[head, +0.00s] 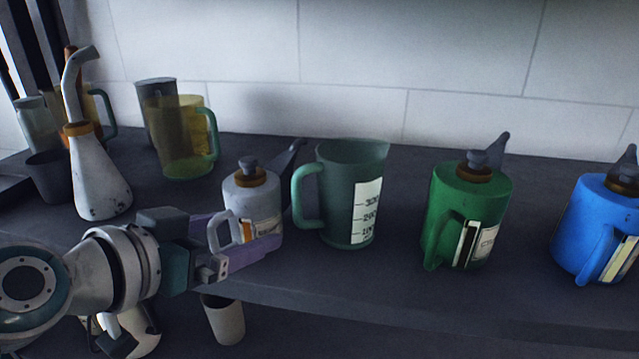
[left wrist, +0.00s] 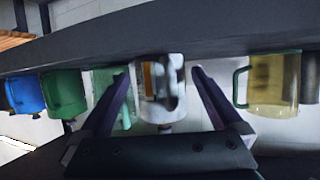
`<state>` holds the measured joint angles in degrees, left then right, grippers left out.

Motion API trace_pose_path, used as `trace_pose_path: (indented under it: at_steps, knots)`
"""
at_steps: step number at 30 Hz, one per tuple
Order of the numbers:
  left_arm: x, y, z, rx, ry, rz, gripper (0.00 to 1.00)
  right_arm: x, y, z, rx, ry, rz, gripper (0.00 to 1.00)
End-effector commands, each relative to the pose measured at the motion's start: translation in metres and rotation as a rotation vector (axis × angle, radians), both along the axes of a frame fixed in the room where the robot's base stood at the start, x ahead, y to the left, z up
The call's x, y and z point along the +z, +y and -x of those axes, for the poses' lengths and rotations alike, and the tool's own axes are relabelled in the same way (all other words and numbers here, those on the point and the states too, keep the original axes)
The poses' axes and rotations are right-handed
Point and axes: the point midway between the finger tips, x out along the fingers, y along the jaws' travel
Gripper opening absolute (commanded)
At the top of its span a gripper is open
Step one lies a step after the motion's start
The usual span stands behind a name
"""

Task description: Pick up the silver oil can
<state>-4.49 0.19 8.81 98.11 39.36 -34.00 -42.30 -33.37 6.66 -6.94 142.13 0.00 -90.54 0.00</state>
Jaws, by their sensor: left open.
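A silver-grey oil can (head: 241,190) with an orange-brown collar, a dark cap and a dark spout stands upright on the dark shelf. Its loop handle faces me. My left gripper (head: 247,235) is open at the can's handle side, its purple fingers reaching toward the body. In the left wrist view the can (left wrist: 174,85) shows between the two spread fingers (left wrist: 160,73), with its handle toward the camera. A gap shows on each side, but I cannot tell whether any finger touches it. My right gripper is not in view.
A green measuring jug (head: 335,215) stands close to the can's right. Further right are a green can (head: 492,205) and a blue can (head: 585,225). A pale long-spouted can (head: 98,180), a yellow jug (head: 180,150) and a dark cup (head: 48,180) stand left. A grey cup (head: 224,322) is below the shelf edge.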

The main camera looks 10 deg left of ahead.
Motion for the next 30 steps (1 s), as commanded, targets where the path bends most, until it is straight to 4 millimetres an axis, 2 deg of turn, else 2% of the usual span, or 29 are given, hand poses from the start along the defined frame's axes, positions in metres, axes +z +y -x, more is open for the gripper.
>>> trace_pose_path:
  at_steps: [3, 11, 30]
  knots:
    - [-0.0034, -0.0019, -0.0075, 0.001, -0.001, 0.001, 1.00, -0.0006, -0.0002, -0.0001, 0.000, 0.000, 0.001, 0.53]
    - [-0.0041, -0.0020, -0.0080, 0.000, 0.000, 0.000, 0.98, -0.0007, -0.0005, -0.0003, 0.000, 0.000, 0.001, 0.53]
    - [-0.0041, -0.0018, -0.0077, 0.000, 0.000, 0.001, 0.26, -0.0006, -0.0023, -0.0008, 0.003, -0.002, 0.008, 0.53]
